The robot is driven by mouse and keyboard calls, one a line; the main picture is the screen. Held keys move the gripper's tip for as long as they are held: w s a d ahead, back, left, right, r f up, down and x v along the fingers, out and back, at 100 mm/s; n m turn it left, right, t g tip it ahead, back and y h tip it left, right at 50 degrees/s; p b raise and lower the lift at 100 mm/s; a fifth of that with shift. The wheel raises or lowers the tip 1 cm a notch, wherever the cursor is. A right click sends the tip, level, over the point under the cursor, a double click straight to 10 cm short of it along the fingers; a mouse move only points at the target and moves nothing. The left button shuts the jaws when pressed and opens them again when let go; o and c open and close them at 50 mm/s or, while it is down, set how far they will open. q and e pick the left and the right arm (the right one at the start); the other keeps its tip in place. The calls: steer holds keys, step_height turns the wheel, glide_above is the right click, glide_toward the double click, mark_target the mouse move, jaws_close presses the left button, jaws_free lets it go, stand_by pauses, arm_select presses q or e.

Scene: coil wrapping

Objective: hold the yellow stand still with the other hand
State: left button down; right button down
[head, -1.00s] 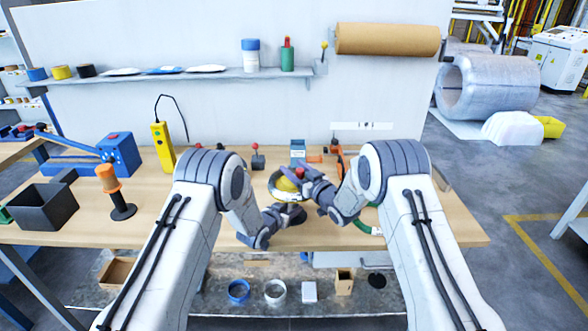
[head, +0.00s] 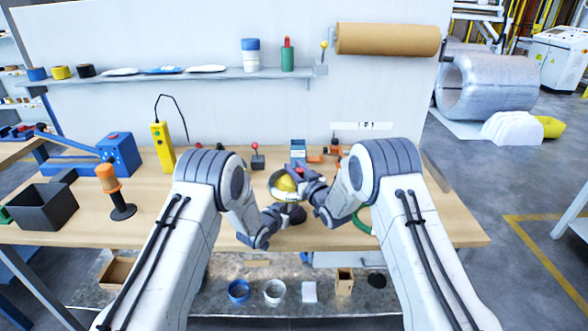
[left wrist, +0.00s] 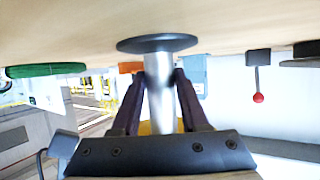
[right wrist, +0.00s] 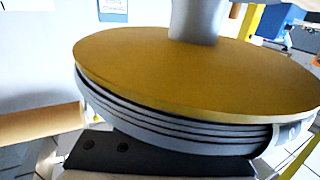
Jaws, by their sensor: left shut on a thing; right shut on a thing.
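The yellow stand shows in the right wrist view as a wide yellow disc (right wrist: 190,70) on a silver post. The left wrist view shows that post (left wrist: 160,90) and its dark round base (left wrist: 157,43) on the table. My left gripper (head: 290,213) is shut on the post, one finger each side, just off the base (left wrist: 158,85). A grey coil (right wrist: 170,125) of several turns lies against the disc; it also shows in the head view (head: 276,190). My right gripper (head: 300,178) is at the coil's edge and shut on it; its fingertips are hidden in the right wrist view.
A blue box (head: 298,149) and orange tools (head: 332,150) stand behind the stand. A green ring (head: 364,222) lies to the right, partly behind my right arm. A black bin (head: 45,207) and an orange-handled tool (head: 113,190) stand at the left.

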steer(key=m+h, duration=0.1)
steer(key=h, duration=0.1)
steer(key=m+t+h, duration=0.1)
steer(key=m+h, duration=0.1)
steer(key=h, duration=0.1)
steer(key=shift+w+d+r+m+t+h, duration=0.1)
steer(key=shift+w+d+m+t+h, duration=0.05)
steer(key=shift+d+m+t+h, duration=0.2)
steer(key=shift+d+m+h, duration=0.25)
steer(key=shift+m+h, duration=0.45)
steer(key=shift+h, duration=0.3)
steer(key=shift+d+m+h, duration=0.2)
steer(key=shift+m+h, duration=0.45)
steer(key=shift+h, duration=0.3)
steer(key=shift+d, duration=0.1)
steer(key=c, duration=0.6)
jaws_free()
steer(key=s+a, duration=0.1)
steer(key=s, duration=1.1)
steer(key=shift+a, duration=0.2)
